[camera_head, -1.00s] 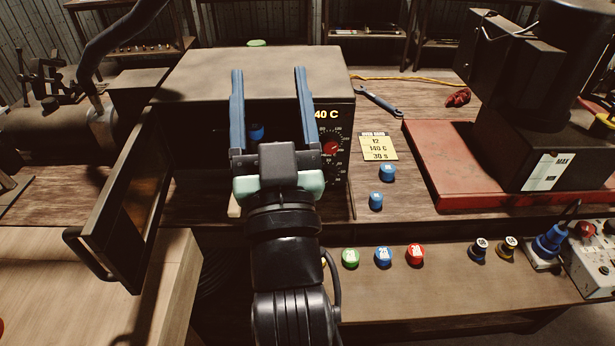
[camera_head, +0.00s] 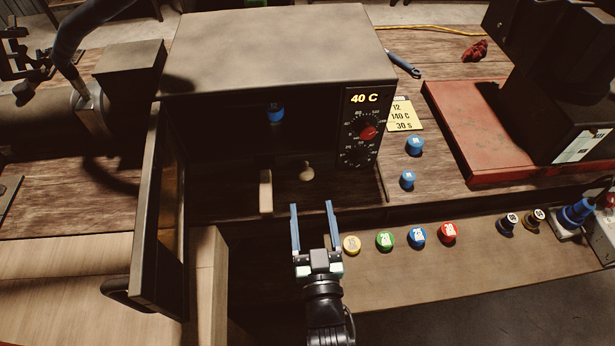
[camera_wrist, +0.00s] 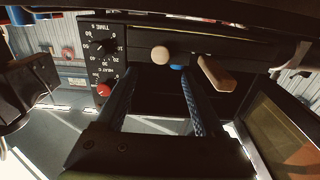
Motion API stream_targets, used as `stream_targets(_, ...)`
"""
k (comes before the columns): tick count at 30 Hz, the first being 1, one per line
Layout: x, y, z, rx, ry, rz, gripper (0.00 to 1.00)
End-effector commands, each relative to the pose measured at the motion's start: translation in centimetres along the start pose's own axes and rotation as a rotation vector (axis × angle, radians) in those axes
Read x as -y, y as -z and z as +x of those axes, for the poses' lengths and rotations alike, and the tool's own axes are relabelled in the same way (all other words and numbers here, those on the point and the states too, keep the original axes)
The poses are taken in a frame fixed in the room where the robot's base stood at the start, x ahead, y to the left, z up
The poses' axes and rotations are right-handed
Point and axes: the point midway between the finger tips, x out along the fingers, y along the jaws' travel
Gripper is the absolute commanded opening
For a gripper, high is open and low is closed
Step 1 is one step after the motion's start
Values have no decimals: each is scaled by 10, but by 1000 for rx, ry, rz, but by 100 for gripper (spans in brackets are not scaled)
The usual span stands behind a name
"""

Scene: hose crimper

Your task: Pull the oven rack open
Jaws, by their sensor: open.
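The oven (camera_head: 270,50) stands on the bench with its door (camera_head: 160,215) swung open to the left. At its dark opening a pale round knob (camera_head: 306,173) and a light wooden bar (camera_head: 265,190) stick out toward me. In the wrist view the knob (camera_wrist: 160,56) lies ahead between the finger lines, and the bar (camera_wrist: 215,74) is to its right. The rack itself is lost in shadow. A blue fitting (camera_head: 275,112) sits inside the oven. My gripper (camera_head: 313,204) is open and empty, in front of and below the knob, apart from it.
Two blue caps (camera_head: 414,146) and a yellow note (camera_head: 404,115) lie right of the oven. A red base plate (camera_head: 480,150) is farther right. The open door bounds the left side.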

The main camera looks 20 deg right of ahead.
Motion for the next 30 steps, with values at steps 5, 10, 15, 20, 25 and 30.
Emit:
stream_targets(5, 1, 3, 33, -2, 1, 1, 71)
stream_targets(10, 1, 2, 58, -1, 1, 1, 71)
stream_targets(15, 0, 1, 73, -1, 1, 0, 71)
stream_targets(20, 0, 1, 79, -1, 1, 0, 71)
stream_targets(25, 0, 0, 79, 0, 1, 0, 71)
stream_targets(30, 0, 0, 79, 0, 1, 0, 56)
